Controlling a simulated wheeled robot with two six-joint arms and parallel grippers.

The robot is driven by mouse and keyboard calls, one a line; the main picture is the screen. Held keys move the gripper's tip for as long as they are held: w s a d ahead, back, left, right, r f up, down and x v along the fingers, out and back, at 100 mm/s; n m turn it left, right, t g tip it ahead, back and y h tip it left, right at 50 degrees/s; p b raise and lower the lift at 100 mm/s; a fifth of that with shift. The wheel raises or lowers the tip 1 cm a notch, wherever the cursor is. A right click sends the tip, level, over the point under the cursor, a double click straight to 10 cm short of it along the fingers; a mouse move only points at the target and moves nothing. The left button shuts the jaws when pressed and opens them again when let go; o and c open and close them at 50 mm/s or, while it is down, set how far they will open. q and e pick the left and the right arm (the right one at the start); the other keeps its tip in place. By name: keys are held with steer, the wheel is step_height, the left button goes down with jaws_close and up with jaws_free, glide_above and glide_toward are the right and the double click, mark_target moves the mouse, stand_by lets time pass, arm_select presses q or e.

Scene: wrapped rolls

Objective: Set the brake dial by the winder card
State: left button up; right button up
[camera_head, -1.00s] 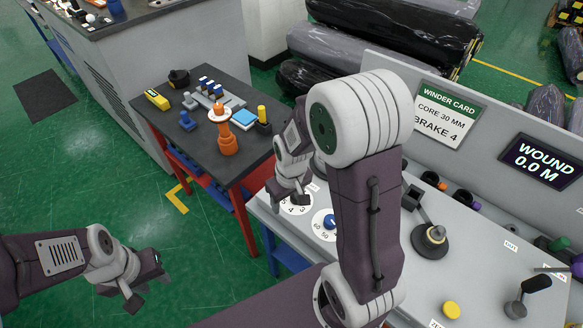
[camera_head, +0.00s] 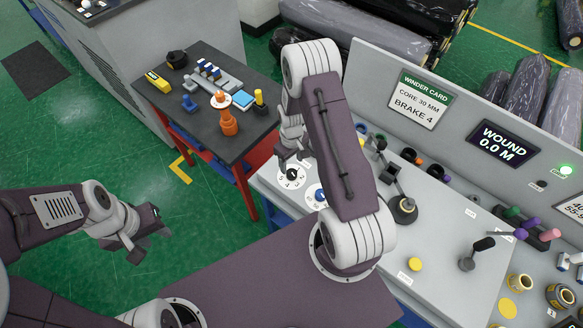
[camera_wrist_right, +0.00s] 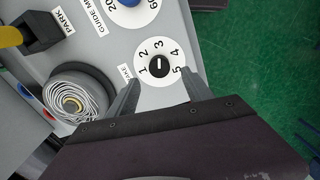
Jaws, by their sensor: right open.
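The brake dial (camera_wrist_right: 146,73) is a white disc numbered 1 to 5 with a black knob (camera_wrist_right: 159,64) in its middle. The knob's white mark lies roughly in line with the 3. The right gripper (camera_wrist_right: 164,92) is open and empty, its fingertips apart at the disc's near edge, not closed on the knob. In the head view the right gripper (camera_head: 291,160) is just above the dial (camera_head: 288,182). The winder card (camera_head: 421,100) on the panel reads core 30 mm, brake 4. The left gripper (camera_head: 153,237) is open and empty over the floor.
A blue guide dial (camera_head: 320,195) sits next to the brake dial. A black spool holder with a wound coil (camera_wrist_right: 76,103) and a yellow-ended lever (camera_wrist_right: 30,35) are close by. A dark table (camera_head: 190,115) with tools stands to the left. The display (camera_head: 497,145) reads wound 0.0 m.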

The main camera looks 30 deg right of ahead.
mark_target(292, 172)
step_height(292, 172, down, 6)
steer(key=shift+w+d+r+p, duration=0.1)
steer(key=shift+r+p, duration=0.05)
steer(key=shift+p, duration=0.65)
steer(key=shift+f, duration=0.25)
jaws_close()
